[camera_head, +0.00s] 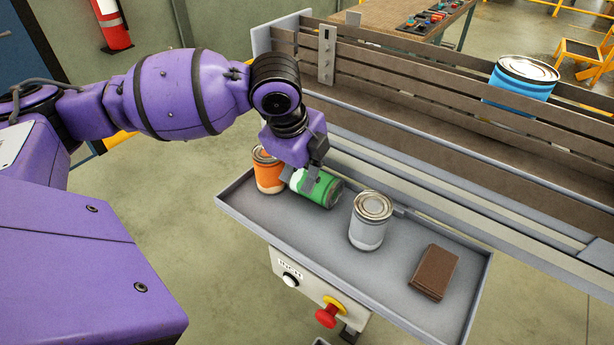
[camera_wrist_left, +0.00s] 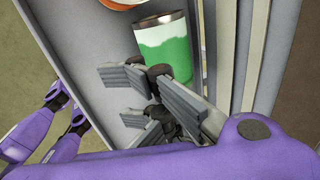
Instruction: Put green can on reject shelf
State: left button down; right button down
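The green can (camera_head: 322,190) lies on its side on the grey shelf (camera_head: 300,236), its metal lid facing right. It also shows in the left wrist view (camera_wrist_left: 165,48), just beyond the finger pads. Whether a finger touches the can is unclear. My right gripper is not in view.
An orange can (camera_head: 267,172) stands left of the green can, close to it. A white-grey can (camera_head: 368,228) stands to its right, with a brown box (camera_head: 434,272) farther right.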

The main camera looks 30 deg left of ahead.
pick_arm(q)
jog(key=s+d+r, duration=0.5)
jog(key=s+r, duration=0.1)
jog(key=s, duration=0.3)
jog(key=shift+s+r+p, duration=0.15)
jog(key=shift+s+p, duration=0.25)
jog(key=shift+p, duration=0.05)
jog(key=c, duration=2.5)
grip_release()
jog(key=o, duration=2)
